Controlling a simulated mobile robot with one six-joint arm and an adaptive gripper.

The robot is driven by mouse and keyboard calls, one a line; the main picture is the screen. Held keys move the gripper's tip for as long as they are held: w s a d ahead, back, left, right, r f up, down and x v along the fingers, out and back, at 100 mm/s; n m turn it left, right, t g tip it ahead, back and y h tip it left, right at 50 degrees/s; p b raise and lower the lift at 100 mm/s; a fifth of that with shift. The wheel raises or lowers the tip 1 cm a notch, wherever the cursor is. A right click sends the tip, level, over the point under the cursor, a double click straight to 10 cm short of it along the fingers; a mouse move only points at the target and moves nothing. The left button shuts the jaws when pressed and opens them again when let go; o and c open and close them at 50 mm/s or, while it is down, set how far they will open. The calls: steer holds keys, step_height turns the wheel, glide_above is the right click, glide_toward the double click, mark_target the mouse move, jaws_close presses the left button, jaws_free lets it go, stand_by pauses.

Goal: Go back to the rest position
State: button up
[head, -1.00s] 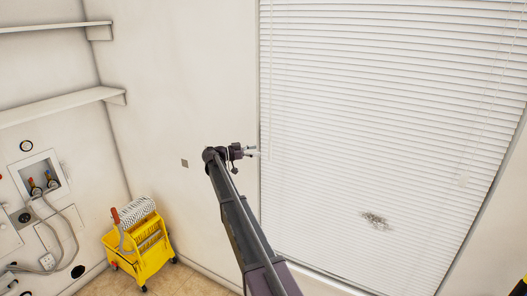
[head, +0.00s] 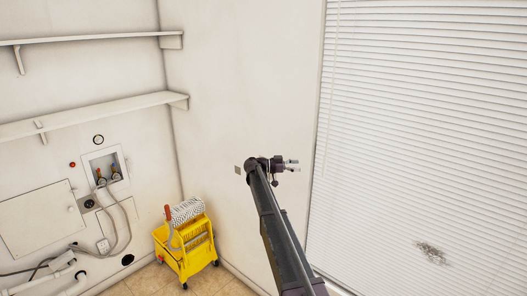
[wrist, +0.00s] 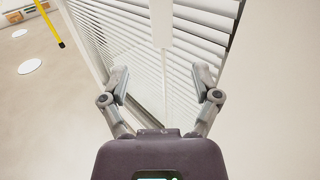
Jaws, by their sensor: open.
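My arm reaches up across the middle of the head view. My gripper (head: 293,164) is at its end, pointing right, in front of the wall beside the blinds. In the wrist view my gripper (wrist: 162,88) shows both fingers spread wide apart with nothing between them. A yellow mop bucket (head: 186,258) with a wringer stands on the floor in the corner, lower left of my gripper and well apart from it. A white mop roll with a red end (head: 186,211) rests on top of the wringer.
White blinds (head: 420,130) cover the right side. Two shelves (head: 90,116) are on the left wall, above pipes and a hose box (head: 107,168). A yellow pole (wrist: 52,25) shows at the upper left of the wrist view. Tiled floor (head: 150,281) lies around the bucket.

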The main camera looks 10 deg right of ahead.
steer(key=s+a+f+n+t+y+b, duration=0.15)
steer(key=s+f+n+y, duration=0.3)
steer(key=s+f, duration=0.5)
steer(key=s+a+f+n+y+b, duration=0.2)
steer(key=s+f+n+y, duration=0.3)
steer(key=s, duration=0.7)
steer(key=s+a+f+n+y+b, duration=0.1)
steer(key=s+a+f+n+y, duration=0.1)
steer(key=s, duration=0.5)
steer(key=s+a+f+n+y+b, duration=0.1)
steer(key=s+a+f+n+y, duration=0.2)
steer(key=s+a+f+n, duration=0.1)
steer(key=s+a+f+n+t+y+b, duration=0.1)
steer(key=s+a+f+n+y, duration=0.2)
steer(key=s+a, duration=0.3)
steer(key=s+f+n, duration=0.1)
steer(key=s, duration=0.3)
steer(key=shift+s+a+f, duration=0.15)
steer(key=shift+s+f, duration=0.1)
steer(key=shift+c, duration=0.2)
steer(key=shift+c, duration=1.4)
